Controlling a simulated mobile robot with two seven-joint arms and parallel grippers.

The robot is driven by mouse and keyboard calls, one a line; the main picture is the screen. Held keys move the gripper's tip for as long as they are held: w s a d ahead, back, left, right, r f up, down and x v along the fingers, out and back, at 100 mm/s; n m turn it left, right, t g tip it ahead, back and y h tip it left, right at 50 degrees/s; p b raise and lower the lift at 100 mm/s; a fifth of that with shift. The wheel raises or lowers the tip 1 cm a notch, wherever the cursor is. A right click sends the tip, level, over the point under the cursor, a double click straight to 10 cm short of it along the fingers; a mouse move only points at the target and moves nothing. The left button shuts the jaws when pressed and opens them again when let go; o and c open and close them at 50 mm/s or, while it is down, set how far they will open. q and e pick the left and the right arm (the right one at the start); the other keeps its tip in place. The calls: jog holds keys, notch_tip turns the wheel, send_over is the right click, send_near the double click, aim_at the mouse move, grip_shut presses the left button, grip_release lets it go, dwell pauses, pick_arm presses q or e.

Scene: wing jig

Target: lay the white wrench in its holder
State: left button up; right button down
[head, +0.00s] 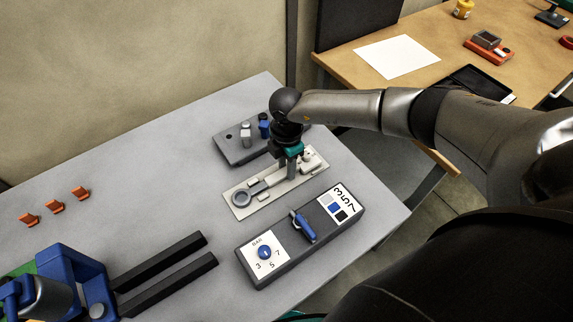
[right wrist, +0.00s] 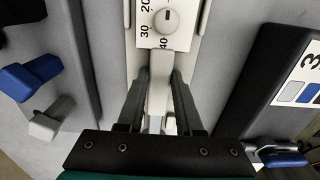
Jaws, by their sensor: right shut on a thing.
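The pale holder plate (head: 268,203) lies on the grey table in the head view. A grey ring (head: 242,198) shows at its left end; I cannot tell whether it belongs to the wrench or the holder. My right gripper (head: 291,174) points down over the plate, its fingers shut on the white wrench (right wrist: 160,75). In the right wrist view the wrench's bar runs between the fingers (right wrist: 158,118), lined up with a dial marked 20, 30, 40 (right wrist: 167,20). The wrench is low over the plate; whether it touches is unclear. My left gripper is not in view.
A dark box with a blue knob and blue lever (head: 308,228) stands close in front of the plate. A dark block with blue and grey pegs (head: 232,150) is behind it. Orange clips (head: 55,207), black bars (head: 165,262) and a blue fixture (head: 75,268) lie left.

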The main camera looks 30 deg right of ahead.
jog(key=c, duration=0.5)
grip_release()
jog(key=shift+s, duration=0.1)
notch_tip(320, 180, up, 15)
jog(key=p, duration=0.1)
jog(key=shift+r, duration=0.15)
